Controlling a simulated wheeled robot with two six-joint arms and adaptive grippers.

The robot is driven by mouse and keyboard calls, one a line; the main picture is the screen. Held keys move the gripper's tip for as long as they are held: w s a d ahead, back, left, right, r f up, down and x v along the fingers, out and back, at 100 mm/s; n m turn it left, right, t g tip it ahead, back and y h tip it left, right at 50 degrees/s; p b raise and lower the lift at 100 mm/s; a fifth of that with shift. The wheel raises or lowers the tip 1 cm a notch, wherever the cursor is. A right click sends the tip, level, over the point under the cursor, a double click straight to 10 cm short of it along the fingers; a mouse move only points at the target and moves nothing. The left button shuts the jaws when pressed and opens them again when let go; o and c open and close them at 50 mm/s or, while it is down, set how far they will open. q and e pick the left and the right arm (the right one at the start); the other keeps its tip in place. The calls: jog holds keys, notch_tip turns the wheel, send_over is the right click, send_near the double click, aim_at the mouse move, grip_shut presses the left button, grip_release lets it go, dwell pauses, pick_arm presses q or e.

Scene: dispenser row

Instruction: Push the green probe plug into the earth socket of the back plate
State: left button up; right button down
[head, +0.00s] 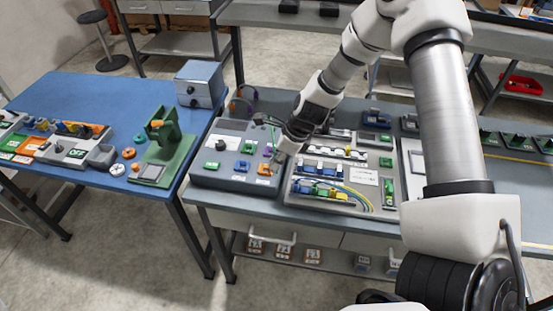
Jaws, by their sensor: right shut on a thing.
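My right gripper (279,157) reaches down from the upper right over the right edge of the grey panel box (207,178). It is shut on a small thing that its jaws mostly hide. A thin green lead (272,132) runs beside the jaws, so the held thing appears to be the green probe plug. Green blocks (249,147) stand further left on the box. I cannot make out which part is the earth socket, or whether the plug touches it. My left gripper is not in view.
A tray (287,199) with terminal blocks and coloured wires lies close on the right. A blue-grey box (201,83) and a green stand (163,150) are on the blue table (95,95) at left. Shelves with more devices stand behind.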

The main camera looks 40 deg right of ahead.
jog(key=shift+s+a+r, duration=0.1)
jog(key=shift+s+r, duration=0.1)
jog(key=shift+r, duration=0.3)
jog(key=shift+p, duration=0.3)
jog(key=shift+w+r, duration=0.15)
jog(key=shift+r+p, duration=0.2)
jog(key=shift+p, duration=0.1)
jog(key=shift+r, duration=0.25)
notch_tip(320, 180, up, 2)
jog(key=shift+r, duration=0.5)
